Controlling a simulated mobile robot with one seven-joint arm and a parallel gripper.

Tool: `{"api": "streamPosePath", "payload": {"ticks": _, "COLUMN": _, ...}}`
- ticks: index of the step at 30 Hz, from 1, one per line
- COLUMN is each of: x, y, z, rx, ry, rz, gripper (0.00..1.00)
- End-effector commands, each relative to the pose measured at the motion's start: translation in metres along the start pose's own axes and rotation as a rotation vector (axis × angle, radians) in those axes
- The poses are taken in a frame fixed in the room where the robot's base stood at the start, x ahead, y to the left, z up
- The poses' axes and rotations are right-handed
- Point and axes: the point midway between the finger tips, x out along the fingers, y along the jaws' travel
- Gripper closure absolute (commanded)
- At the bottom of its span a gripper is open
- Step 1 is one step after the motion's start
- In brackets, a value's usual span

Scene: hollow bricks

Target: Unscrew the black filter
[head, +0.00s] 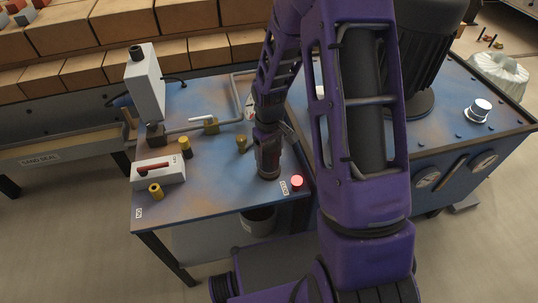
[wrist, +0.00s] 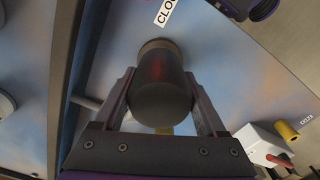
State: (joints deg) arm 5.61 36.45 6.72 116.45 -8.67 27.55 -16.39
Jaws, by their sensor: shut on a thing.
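The black filter (wrist: 160,98) is a dark, smooth cylinder with a tan ring at its far end, against the blue worn tabletop. It fills the space between the two fingers of my gripper (wrist: 161,86) in the wrist view. The fingers are shut on its sides, and a faint red glow shows on its surface. In the head view my gripper (head: 268,158) points down at the right part of the small blue table (head: 225,190). My arm and gripper mostly hide the filter there.
A lit red lamp (head: 297,182) stands close to the gripper. A bucket (head: 258,219) stands below.

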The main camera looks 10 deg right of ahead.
Motion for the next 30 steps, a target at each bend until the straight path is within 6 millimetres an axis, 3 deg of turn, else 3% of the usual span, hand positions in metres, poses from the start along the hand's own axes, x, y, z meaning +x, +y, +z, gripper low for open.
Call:
{"api": "streamPosePath", "payload": {"ticks": 5, "x": -0.001, "y": -0.001, "z": 0.0, "rx": -0.186, "ry": 0.0, "rz": -0.002, "gripper": 1.0}}
{"api": "streamPosePath", "payload": {"ticks": 6, "x": 0.0, "y": -0.001, "z": 0.0, "rx": -0.18, "ry": 0.0, "rz": -0.001, "gripper": 0.19}}
{"api": "streamPosePath", "payload": {"ticks": 9, "x": 0.0, "y": -0.001, "z": 0.0, "rx": -0.177, "ry": 0.0, "rz": -0.001, "gripper": 0.01}}
{"api": "streamPosePath", "payload": {"ticks": 20, "x": -0.009, "y": 0.0, "z": 0.0, "rx": -0.174, "ry": 0.001, "rz": 0.0, "gripper": 0.0}}
{"api": "streamPosePath", "payload": {"ticks": 23, "x": -0.024, "y": 0.0, "z": -0.001, "rx": -0.174, "ry": 0.003, "rz": 0.002, "gripper": 0.0}}
{"api": "streamPosePath", "payload": {"ticks": 30, "x": -0.083, "y": 0.001, "z": -0.001, "rx": -0.174, "ry": 0.004, "rz": 0.003, "gripper": 0.0}}
